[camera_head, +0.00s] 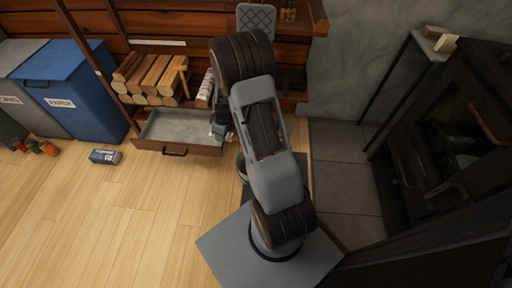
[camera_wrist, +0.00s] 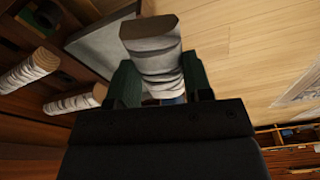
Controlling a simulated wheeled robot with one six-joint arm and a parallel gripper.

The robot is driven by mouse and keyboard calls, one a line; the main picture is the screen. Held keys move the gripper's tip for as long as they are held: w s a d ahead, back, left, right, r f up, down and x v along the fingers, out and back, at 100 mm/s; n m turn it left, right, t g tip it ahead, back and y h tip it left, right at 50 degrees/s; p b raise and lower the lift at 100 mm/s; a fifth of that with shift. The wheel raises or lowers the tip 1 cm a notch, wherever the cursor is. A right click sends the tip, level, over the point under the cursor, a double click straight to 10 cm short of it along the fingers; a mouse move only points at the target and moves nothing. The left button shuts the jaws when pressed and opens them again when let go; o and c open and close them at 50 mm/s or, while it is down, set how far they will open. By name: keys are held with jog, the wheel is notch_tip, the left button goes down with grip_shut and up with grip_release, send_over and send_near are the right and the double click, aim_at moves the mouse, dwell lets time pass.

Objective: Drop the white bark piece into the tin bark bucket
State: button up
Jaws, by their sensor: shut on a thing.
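My gripper (camera_wrist: 158,72) has its two dark green fingers on either side of the white bark piece (camera_wrist: 150,52). The piece is whitish grey with dark streaks and a tan end, and it sticks out beyond the fingertips. In the head view my gripper (camera_head: 221,128) is mostly hidden behind my arm, at the right end of the open drawer. A grey rounded edge (camera_head: 241,167) shows beside my arm below the drawer. It may be the tin bark bucket, but most of it is hidden and I cannot tell.
The open drawer (camera_head: 168,146) has a grey floor. Split logs (camera_head: 151,76) lie stacked above it, with a birch log (camera_head: 205,89) at right. A blue paper bin (camera_head: 75,92) stands left. A small box (camera_head: 105,157) lies on the clear wooden floor. A dark stove (camera_head: 450,140) stands right.

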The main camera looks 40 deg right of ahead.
jog(key=s+d+f+n+b, duration=0.1)
jog(key=d+f+n, duration=0.3)
jog(key=f, duration=0.3)
jog(key=s+d+f+n+g+b, duration=0.1)
jog(key=s+d+f+n, duration=0.1)
jog(key=d+f+n, duration=0.2)
jog(key=s+d+f+n+b, duration=0.1)
jog(key=d+f+n, duration=0.4)
jog(key=f, duration=0.6)
jog(key=shift+s+d+g+y, duration=0.3)
jog(key=shift+s+g, duration=0.1)
jog(key=shift+s, duration=0.25)
jog(key=o, duration=1)
jog(key=shift+r, duration=0.1)
jog(key=shift+c, duration=0.2)
notch_tip(320, 180, up, 14)
jog(key=d+p, duration=0.2)
jog(key=p, duration=0.2)
jog(key=shift+w, duration=0.25)
